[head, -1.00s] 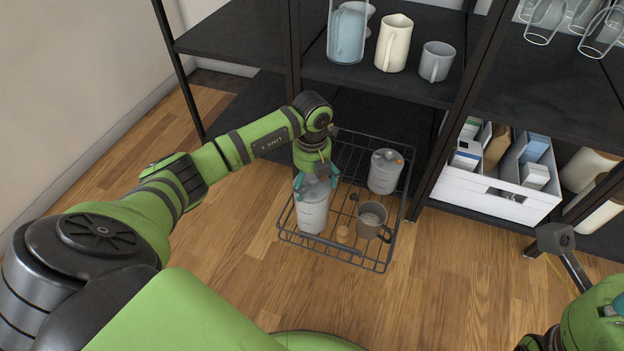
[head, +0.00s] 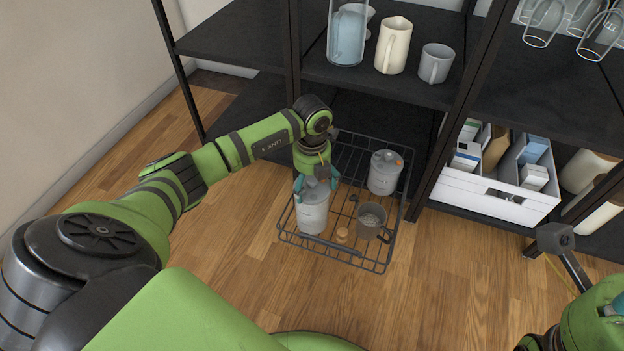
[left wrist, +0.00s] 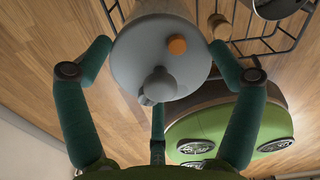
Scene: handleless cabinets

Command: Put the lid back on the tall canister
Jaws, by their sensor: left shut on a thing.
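The tall canister (head: 312,217) is pale grey and stands upright in the wire rack on the floor. Its grey lid (head: 314,190), with a knob and an orange dot, is at the canister's top. The lid fills the upper middle of the left wrist view (left wrist: 150,55). My left gripper (head: 317,183) points down from above, its teal fingers closed around the lid. Whether the lid is fully seated is hidden by the fingers. Of my right arm, only a part shows at the lower right; its fingers cannot be made out clearly.
The wire rack (head: 362,266) also holds a shorter lidded canister (head: 384,176), a brown mug (head: 371,222) and a small cork-coloured piece (head: 342,236). Black shelves (head: 395,88) with jugs stand behind it. A white box (head: 495,195) is at right. The wooden floor in front is clear.

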